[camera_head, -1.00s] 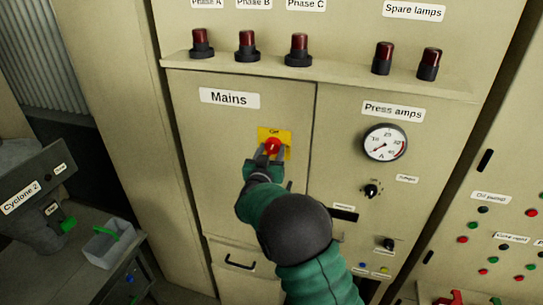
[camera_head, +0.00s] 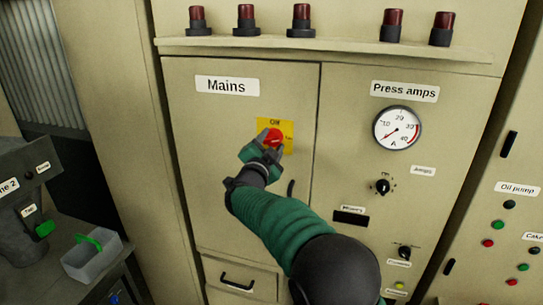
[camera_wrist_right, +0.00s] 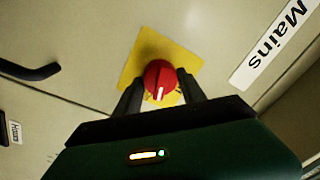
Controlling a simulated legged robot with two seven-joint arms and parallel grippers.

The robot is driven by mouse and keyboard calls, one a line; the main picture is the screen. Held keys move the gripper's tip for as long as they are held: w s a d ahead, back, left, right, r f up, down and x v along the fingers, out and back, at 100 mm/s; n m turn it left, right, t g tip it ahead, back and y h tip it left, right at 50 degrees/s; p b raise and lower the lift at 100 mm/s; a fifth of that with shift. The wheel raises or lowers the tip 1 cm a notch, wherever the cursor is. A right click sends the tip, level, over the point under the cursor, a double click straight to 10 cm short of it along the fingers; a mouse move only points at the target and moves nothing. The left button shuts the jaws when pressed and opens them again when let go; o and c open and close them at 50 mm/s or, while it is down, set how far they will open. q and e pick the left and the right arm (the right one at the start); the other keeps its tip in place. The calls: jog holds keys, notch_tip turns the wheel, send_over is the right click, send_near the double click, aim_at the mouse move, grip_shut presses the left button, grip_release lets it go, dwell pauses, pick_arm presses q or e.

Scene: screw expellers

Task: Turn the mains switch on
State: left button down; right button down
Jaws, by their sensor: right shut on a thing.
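The mains switch is a red rotary knob (camera_head: 272,137) on a yellow plate (camera_head: 288,128) marked "Off", below the "Mains" label (camera_head: 227,85) on the beige cabinet door. In the right wrist view the red knob (camera_wrist_right: 160,80) has a white pointer line and sits in front of the yellow plate (camera_wrist_right: 183,55). My right gripper (camera_head: 268,143) is at the knob. Its dark fingers (camera_wrist_right: 160,95) stand on either side of the knob, shut on it. The gripper hides part of the knob and plate in the head view. My left gripper is not in view.
The press amps gauge (camera_head: 397,128) and a black ammeter knob (camera_head: 382,187) are on the panel to the right. A door handle (camera_head: 290,188) is just below the switch. Red lamps (camera_head: 301,22) line the ledge above. A grey bin (camera_head: 92,258) stands at lower left.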

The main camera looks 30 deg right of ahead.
jog(key=m+b, duration=0.1)
jog(key=f+m+b, duration=0.1)
jog(key=m+b, duration=0.1)
jog(key=shift+w+a+f+m, duration=0.1)
jog(key=shift+a+m, duration=0.05)
jog(key=shift+m, duration=0.15)
jog(key=shift+w+a+r+m+b, duration=0.1)
jog(key=shift+r+m+b, duration=0.05)
jog(key=shift+m+b, duration=0.55)
jog(key=shift+r+m+b, duration=0.1)
jog(key=shift+m+b, duration=0.35)
jog(key=shift+m, duration=0.35)
jog(key=shift+r+g+h, duration=0.1)
jog(key=shift+g+h, duration=0.2)
jog(key=shift+g, duration=0.1)
jog(key=c, duration=1)
grip_release()
jog(key=o, duration=0.3)
jog(key=shift+d, duration=0.35)
